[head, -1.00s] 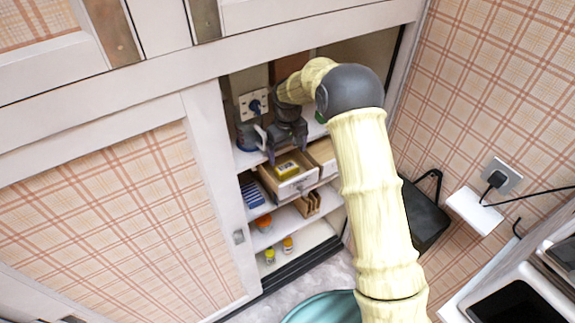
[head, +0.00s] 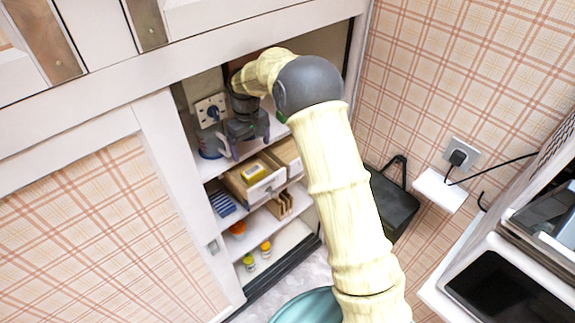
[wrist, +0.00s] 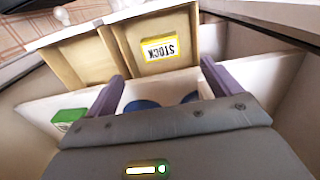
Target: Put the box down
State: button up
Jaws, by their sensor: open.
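The yellow box (head: 253,173) lies inside the left compartment of an open wooden drawer (head: 262,190) in the cupboard. In the wrist view the box (wrist: 166,47) shows its label "STOCK" upside down, lying in one of two drawer compartments (wrist: 77,62). My gripper (head: 246,145) is over the shelf above and behind the drawer.
Lower shelves hold a blue striped item (head: 222,203), an orange item (head: 237,230) and yellow-topped jars (head: 265,246). The cupboard frame (head: 170,150) stands close on the left.

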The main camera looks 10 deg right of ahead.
jog(key=s+d+r+m+t, duration=0.1)
jog(key=s+d+m, duration=0.1)
jog(key=s+d, duration=0.4)
jog(key=s+d+r+m, duration=0.2)
jog(key=s+d, duration=0.4)
jog(key=s, duration=0.6)
jog(key=s+d+r+m+t, duration=0.1)
jog(key=s+d+r+m, duration=0.1)
jog(key=s+d, duration=0.4)
jog(key=s, duration=0.3)
jog(key=shift+m+t, duration=0.3)
jog(key=shift+m, duration=0.1)
jog(key=shift+r, duration=0.1)
jog(key=shift+c, duration=0.4)
